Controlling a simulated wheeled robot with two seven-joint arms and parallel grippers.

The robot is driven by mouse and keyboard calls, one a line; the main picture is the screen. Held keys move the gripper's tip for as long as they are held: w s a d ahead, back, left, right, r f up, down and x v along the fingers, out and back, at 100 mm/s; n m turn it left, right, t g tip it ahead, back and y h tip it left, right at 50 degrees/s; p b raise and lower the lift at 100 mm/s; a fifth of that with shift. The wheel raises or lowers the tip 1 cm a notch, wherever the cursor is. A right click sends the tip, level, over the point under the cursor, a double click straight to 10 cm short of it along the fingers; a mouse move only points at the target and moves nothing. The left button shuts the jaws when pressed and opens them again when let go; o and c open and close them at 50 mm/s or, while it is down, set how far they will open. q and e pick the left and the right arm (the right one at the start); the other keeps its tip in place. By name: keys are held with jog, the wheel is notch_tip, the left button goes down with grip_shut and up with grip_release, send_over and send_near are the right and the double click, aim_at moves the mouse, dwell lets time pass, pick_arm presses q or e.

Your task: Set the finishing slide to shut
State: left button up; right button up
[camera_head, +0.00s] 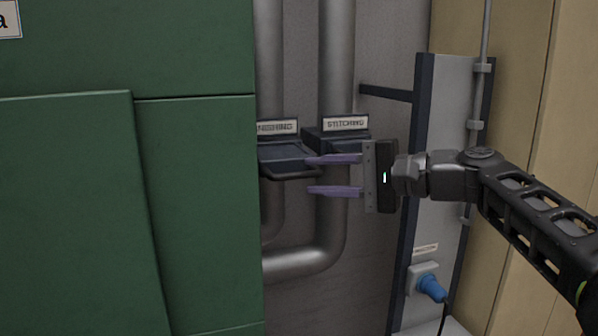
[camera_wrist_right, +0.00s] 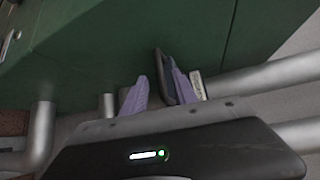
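The finishing slide (camera_head: 287,160) is a dark plate with a bar-like front edge, under a label reading "…NISHING" on a vertical grey pipe. It sticks out toward me, farther than the stitching slide (camera_head: 338,139) to its right. My right gripper (camera_head: 307,175) comes in from the right with its two purple fingers apart, one above the other. The upper fingertip is at the right edge of the finishing slide; I cannot tell whether they touch. In the right wrist view the dark slide (camera_wrist_right: 168,73) lies beside one finger, toward the gap. My left gripper is not in view.
A green cabinet (camera_head: 195,200) fills the left and hides part of the finishing label. Grey pipes (camera_head: 305,262) bend below the slides. A grey panel (camera_head: 440,170) with a blue plug (camera_head: 432,288) stands to the right, behind my right arm.

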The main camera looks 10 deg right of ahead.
aim_at(304, 176)
jog(key=p+x, duration=0.1)
jog(key=x, duration=0.3)
jog(key=shift+w+a, duration=0.15)
jog(key=shift+a, duration=0.05)
jog(key=shift+c, duration=0.3)
grip_shut()
dwell(0.9)
